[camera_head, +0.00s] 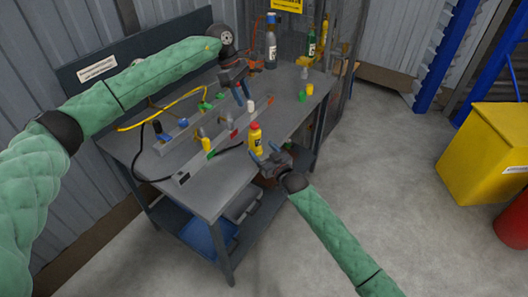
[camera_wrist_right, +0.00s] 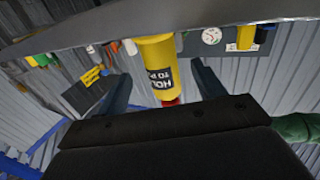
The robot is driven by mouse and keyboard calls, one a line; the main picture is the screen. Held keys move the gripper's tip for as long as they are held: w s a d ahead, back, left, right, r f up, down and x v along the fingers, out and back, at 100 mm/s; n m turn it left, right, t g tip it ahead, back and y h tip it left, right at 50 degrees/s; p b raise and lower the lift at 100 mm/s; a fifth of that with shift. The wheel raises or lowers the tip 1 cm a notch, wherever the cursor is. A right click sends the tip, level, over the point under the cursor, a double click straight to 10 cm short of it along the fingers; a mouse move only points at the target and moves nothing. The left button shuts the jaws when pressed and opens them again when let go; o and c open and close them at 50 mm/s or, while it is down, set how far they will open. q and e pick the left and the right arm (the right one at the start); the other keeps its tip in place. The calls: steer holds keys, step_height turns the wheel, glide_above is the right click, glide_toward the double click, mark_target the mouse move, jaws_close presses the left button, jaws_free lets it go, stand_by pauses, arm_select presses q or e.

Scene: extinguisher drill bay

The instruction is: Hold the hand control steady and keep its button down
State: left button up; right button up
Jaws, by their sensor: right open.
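The hand control (camera_head: 255,138) is a yellow cylinder with a red top, standing at the front edge of the grey bench. In the right wrist view, the hand control (camera_wrist_right: 155,58) shows a black label with "HO" and "TO" readable, and its red button (camera_wrist_right: 172,102) is partly hidden behind the gripper body. My right gripper (camera_head: 266,150) is open at the bench edge, with its fingers on either side of the control in the wrist view and visible gaps. My left gripper (camera_head: 243,92) points down above the bench, behind the control; its finger gap is unclear.
The grey bench (camera_head: 205,190) carries a long grey rail with several small coloured parts, a yellow cable (camera_head: 165,112) and a black cable. Bottles (camera_head: 270,45) stand at the back. A yellow bin (camera_head: 485,155) stands at the right. The floor between is clear.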

mark_target(252, 139)
steer(key=shift+x, duration=3.8)
